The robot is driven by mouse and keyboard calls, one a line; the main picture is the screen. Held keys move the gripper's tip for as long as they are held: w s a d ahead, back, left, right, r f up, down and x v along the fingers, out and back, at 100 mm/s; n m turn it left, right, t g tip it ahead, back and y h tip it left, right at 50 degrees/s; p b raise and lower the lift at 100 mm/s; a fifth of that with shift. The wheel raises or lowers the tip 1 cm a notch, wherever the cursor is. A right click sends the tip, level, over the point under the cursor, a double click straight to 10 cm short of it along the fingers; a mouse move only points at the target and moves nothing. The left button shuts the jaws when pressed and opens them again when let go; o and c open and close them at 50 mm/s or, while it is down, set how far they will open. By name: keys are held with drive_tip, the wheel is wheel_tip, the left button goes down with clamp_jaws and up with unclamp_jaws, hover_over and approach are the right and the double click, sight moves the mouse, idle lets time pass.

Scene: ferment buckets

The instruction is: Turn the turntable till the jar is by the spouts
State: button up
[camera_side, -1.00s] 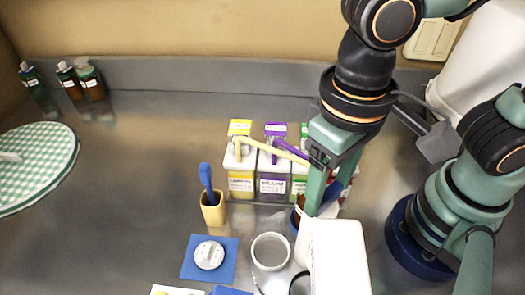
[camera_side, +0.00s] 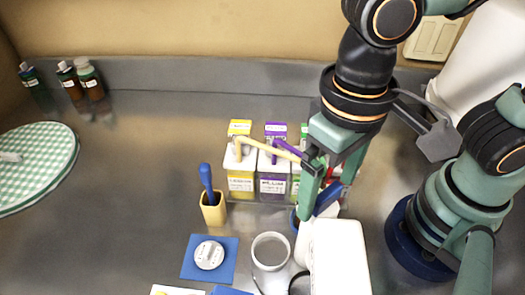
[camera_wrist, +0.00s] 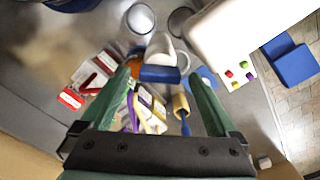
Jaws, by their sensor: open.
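My gripper (camera_wrist: 165,95) is open and points down, with its two green fingers apart; in the side view its fingertips (camera_side: 322,205) are at the right of the cartons. A white piece with a blue block (camera_wrist: 160,74) shows between the fingers in the wrist view. Blue parts (camera_side: 327,198) show beside the fingers in the side view. Whether these belong to the turntable I cannot tell. The yellow carton (camera_side: 241,178) and purple carton (camera_side: 272,185) stand side by side, with long yellow and purple stems on top. I cannot make out the jar clearly; the fingers hide part of that area.
A yellow cup (camera_side: 213,214) holds a blue-handled tool. A blue mat (camera_side: 190,270) bears a white round piece (camera_side: 209,255). A grey-white cup (camera_side: 270,250) and a white box (camera_side: 340,262) stand in front. Several dark bottles (camera_side: 70,83) stand far left. The left counter is mostly clear.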

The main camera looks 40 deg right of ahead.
wheel_tip(320, 180, up, 12)
idle(0.5)
drive_tip(key=w+d+f+t, duration=0.2)
drive_tip(key=w+d+f, duration=0.1)
drive_tip(key=w+d, duration=0.4)
drive_tip(key=w+d+f+t, duration=0.3)
drive_tip(key=w+d, duration=0.4)
drive_tip(key=d, duration=0.7)
drive_tip(key=shift+w+d+f+t, duration=0.2)
drive_tip(key=shift+f+t, duration=0.1)
drive_tip(key=shift+f, duration=0.4)
